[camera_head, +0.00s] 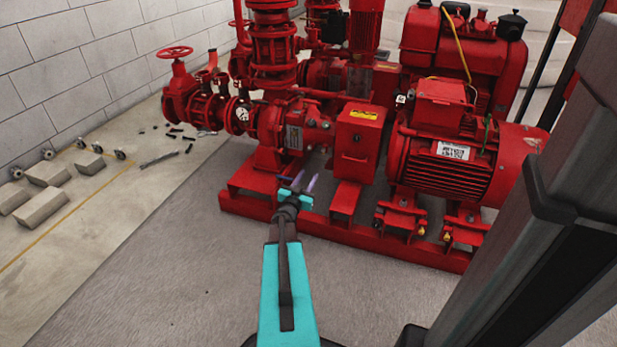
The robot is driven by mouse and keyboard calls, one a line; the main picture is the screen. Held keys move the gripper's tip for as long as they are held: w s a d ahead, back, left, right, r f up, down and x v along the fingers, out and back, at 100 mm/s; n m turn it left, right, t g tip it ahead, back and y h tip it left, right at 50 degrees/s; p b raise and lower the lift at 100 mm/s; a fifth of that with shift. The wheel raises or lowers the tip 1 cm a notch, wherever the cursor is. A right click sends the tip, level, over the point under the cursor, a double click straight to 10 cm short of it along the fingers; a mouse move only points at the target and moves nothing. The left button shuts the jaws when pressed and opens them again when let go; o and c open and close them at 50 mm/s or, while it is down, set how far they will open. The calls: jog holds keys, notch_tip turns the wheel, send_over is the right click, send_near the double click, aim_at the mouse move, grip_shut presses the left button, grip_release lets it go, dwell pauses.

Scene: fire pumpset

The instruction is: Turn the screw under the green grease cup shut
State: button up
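My gripper (305,183) is at the end of my cyan arm, near the middle of the view. Its two purplish fingers point away from me and stand apart, with nothing seen between them. They are in front of the red pump's bearing housing (315,135), left of the red coupling guard box (358,140). I cannot make out a green grease cup or its screw there. A thin green piece (487,132) shows at the red motor's (450,175) right side, too small to identify.
The pumpset stands on a red base frame (390,245). A red valve with a handwheel (175,52) and a pressure gauge (243,114) are at left. Concrete blocks (42,207) and loose tools (158,159) lie on the floor. The grey floor (150,280) at front left is clear.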

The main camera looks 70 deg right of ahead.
jog(key=shift+a+p, duration=0.15)
jog(key=shift+p, duration=0.15)
dwell(0.6)
jog(key=a+p, duration=0.3)
jog(key=a, duration=1)
jog(key=shift+s+a+p, duration=0.35)
jog(key=shift+s, duration=0.05)
jog(key=shift+w, duration=0.1)
